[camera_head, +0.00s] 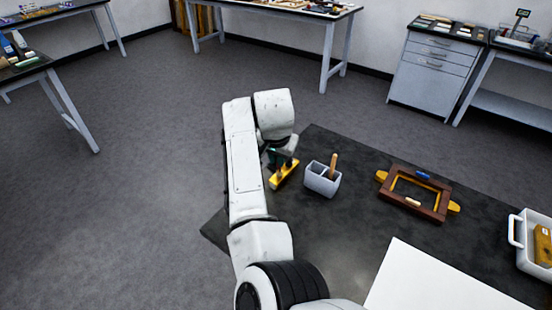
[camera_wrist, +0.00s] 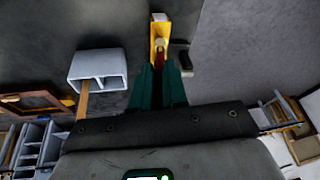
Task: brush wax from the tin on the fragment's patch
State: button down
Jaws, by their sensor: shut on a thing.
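My gripper (camera_head: 281,160) is low over the left part of the dark table, by a yellow block-like piece (camera_head: 284,174) with pale spots on it. In the wrist view its green fingers (camera_wrist: 160,72) are closed on a slim reddish-brown thing (camera_wrist: 160,55), mostly hidden between them. The yellow piece (camera_wrist: 160,32) lies just beyond the fingertips; I cannot tell whether they touch it. A grey two-part cup (camera_head: 322,181) stands to the right, with a wooden handle (camera_head: 333,165) sticking out. I cannot make out the wax tin or the fragment's patch for certain.
A brown wooden frame (camera_head: 413,205) with yellow tabs lies right of the cup. A white sheet (camera_head: 430,285) covers the front of the table. A white tray (camera_head: 523,245) with a yellow item stands at the right edge. Dark tabletop is bare between cup and frame.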

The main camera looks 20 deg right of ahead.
jog(key=shift+w+d+f+p, duration=0.15)
jog(key=shift+d+p, duration=0.1)
jog(key=shift+p, duration=0.6)
jog(key=shift+s+a+p, duration=0.55)
jog(key=shift+a+p, duration=0.2)
jog(key=shift+p, duration=0.05)
dwell(1.4)
jog(key=shift+r, duration=0.25)
